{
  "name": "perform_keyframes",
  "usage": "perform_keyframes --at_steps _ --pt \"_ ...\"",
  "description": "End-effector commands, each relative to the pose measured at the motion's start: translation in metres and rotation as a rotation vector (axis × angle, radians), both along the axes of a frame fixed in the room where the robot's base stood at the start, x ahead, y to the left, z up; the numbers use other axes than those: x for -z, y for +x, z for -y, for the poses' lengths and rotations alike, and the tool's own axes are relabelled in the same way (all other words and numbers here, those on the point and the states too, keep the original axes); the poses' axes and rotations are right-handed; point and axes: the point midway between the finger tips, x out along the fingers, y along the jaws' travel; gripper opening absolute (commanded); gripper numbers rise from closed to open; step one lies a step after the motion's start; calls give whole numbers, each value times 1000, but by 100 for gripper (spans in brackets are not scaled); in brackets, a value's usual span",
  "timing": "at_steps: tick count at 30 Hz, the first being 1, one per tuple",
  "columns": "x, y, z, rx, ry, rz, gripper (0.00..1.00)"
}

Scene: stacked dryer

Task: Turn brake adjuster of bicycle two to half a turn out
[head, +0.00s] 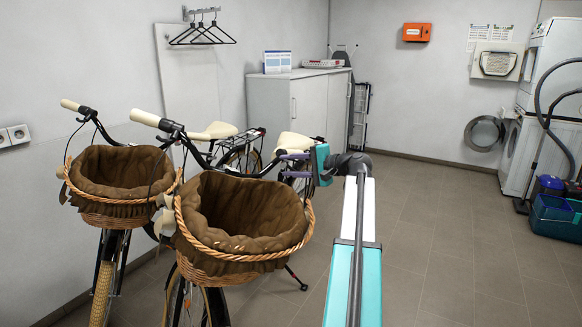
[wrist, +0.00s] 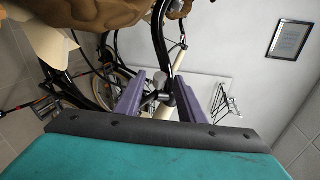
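Two bicycles with cream grips and wicker baskets stand at the left; I cannot tell which is bicycle two. The nearer bicycle has a basket (head: 243,255) with a brown lining and a cream grip (head: 145,117) at left. My gripper (head: 283,165) is beside the right side of its handlebar, above the basket rim. In the wrist view its two purple fingers (wrist: 161,80) stand apart. A black bar, a small grey part (wrist: 167,97) and a cream grip (wrist: 164,113) show between or just beyond them. I cannot make out the brake adjuster itself or any contact.
The farther bicycle's basket (head: 118,180) is close at left. A white cabinet (head: 308,95) stands behind the bicycles, and coat hangers (head: 203,33) hang on the wall. Stacked machines (head: 545,110) and a blue-green vacuum (head: 555,208) are at right. The tiled floor (head: 450,240) between is clear.

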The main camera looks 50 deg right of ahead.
Motion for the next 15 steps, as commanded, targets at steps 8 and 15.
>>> perform_keyframes --at_steps 8,15 --pt "0 -1 0 0 0 0 12" --pt "-1 -1 1 0 -3 -4 0"
